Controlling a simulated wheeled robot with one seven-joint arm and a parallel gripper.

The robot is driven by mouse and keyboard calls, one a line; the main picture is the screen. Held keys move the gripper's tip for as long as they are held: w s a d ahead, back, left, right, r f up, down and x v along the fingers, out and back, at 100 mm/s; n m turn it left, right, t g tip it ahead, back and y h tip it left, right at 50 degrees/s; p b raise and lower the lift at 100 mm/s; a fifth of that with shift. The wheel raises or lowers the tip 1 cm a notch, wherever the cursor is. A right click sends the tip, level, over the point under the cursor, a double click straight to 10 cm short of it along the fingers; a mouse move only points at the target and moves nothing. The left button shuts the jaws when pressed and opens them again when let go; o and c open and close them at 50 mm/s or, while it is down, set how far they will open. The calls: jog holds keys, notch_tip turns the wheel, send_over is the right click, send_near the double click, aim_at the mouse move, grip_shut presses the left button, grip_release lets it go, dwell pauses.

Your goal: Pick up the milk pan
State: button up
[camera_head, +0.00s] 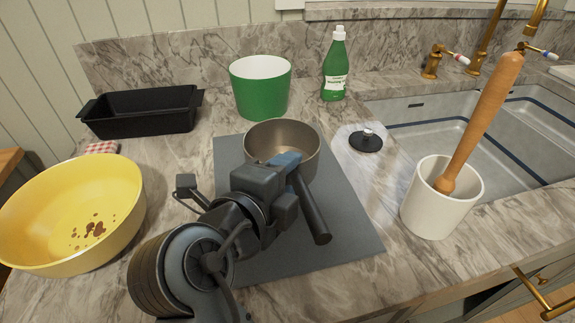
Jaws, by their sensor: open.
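The milk pan (300,142) is a small brown-grey metal pan standing upright on a dark grey mat (345,215). Its dark handle (313,208) points toward the front right. My gripper (292,162) is open at the pan's near side, beside the base of the handle. My arm hides part of the pan's near wall and the mat. I cannot tell whether the fingers touch the pan or the handle.
A yellow bowl (120,200) stands at left, a black loaf tin (140,112) behind it. A green pot (260,95) and green bottle (335,70) stand behind the pan. A black stopper (366,142), a white mortar with pestle (432,205) and a sink (420,108) are at right.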

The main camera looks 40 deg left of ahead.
jog(key=shift+c, duration=0.3)
grip_shut()
dwell(0.4)
